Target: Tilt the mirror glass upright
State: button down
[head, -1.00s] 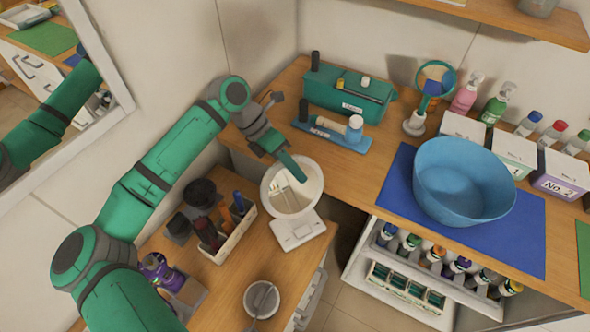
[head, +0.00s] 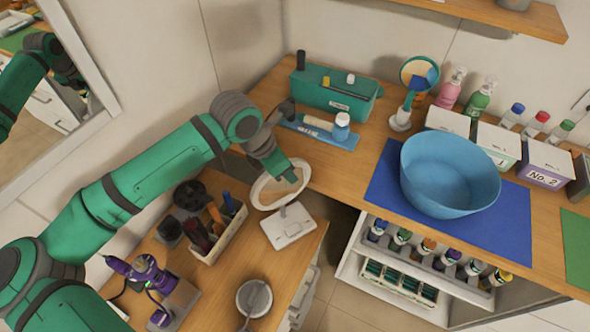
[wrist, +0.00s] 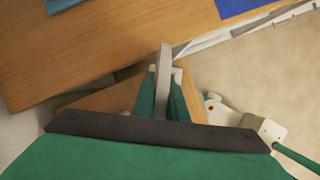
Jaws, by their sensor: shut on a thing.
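The mirror glass (head: 279,195) is a round disc with a white rim. It stands on a white square base (head: 288,226) on the cart's wooden top, and its face is tilted. My gripper (head: 291,178) is at the upper right of the rim in the head view, and its fingers partly cover the rim there. In the wrist view the mirror's rim (wrist: 163,80) shows nearly edge-on as a grey bar between the green fingers of my gripper (wrist: 162,106). The gripper is shut on the rim.
A holder of brushes (head: 224,232) and a purple item (head: 146,272) stand left of the mirror. A grey bowl (head: 254,298) is in front. A blue basin (head: 449,176) sits on a blue mat (head: 518,235) at right. An open drawer (head: 350,262) is below the counter.

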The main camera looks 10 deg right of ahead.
dwell(0.4)
jog(key=c, duration=1.8)
grip_release()
jog(key=shift+o, duration=0.2)
jog(key=shift+r, duration=0.1)
jog(key=v, duration=1)
jog(key=shift+s+a+r, duration=0.15)
jog(key=shift+r, duration=0.15)
